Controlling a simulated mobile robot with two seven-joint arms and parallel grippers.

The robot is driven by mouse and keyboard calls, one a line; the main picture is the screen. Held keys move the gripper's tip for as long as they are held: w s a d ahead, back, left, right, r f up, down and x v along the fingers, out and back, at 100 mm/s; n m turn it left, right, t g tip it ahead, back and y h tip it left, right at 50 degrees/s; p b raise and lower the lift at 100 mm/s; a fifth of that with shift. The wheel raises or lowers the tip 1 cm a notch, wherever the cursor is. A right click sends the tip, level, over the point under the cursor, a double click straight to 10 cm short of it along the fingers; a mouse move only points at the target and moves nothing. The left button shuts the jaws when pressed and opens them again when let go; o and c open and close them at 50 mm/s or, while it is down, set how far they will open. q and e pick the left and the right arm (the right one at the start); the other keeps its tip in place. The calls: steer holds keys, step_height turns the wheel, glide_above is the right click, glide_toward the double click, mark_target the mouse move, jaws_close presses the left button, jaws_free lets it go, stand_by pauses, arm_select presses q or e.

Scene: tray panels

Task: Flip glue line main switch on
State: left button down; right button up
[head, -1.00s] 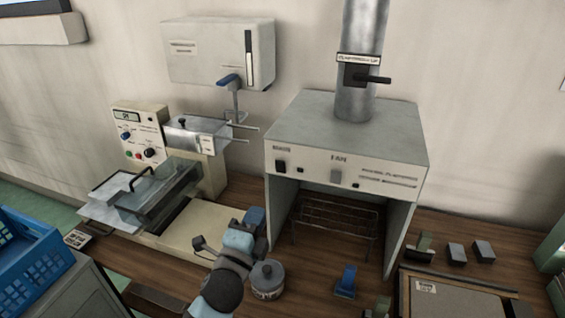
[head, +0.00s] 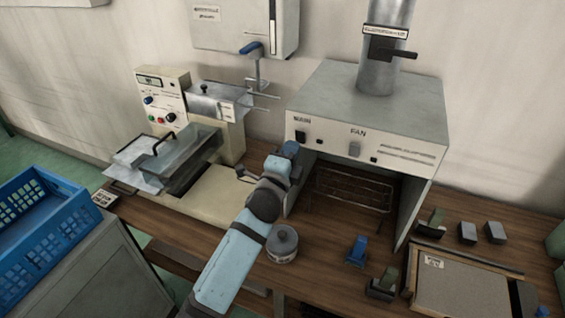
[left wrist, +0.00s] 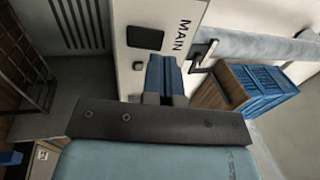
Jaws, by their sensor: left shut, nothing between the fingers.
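The main switch (head: 300,136) is a dark rocker at the left end of the grey hood's front panel, under a small label. My left gripper (head: 288,150) is shut and empty, just below and left of the switch in the head view. In the left wrist view its blue fingers (left wrist: 164,66) point at the panel close to the switch; contact cannot be told. Which way the rocker is tipped is unclear. My right gripper is not in view.
The hood (head: 365,95) has an open front with a rack inside. A lidded grey pot (head: 282,246) stands below my left arm. A beige machine (head: 165,110) is at the left, a blue crate (head: 40,215) at lower left, and clamps and a framed board at lower right.

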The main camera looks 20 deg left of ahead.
mark_target(299, 133)
arm_select(q)
steer(key=x, duration=0.3)
steer(key=shift+w+r+p, duration=0.1)
steer(key=shift+w+p, duration=0.05)
steer(key=shift+p, duration=0.15)
steer(key=shift+w+r, duration=0.15)
steer(key=shift+w, duration=0.1)
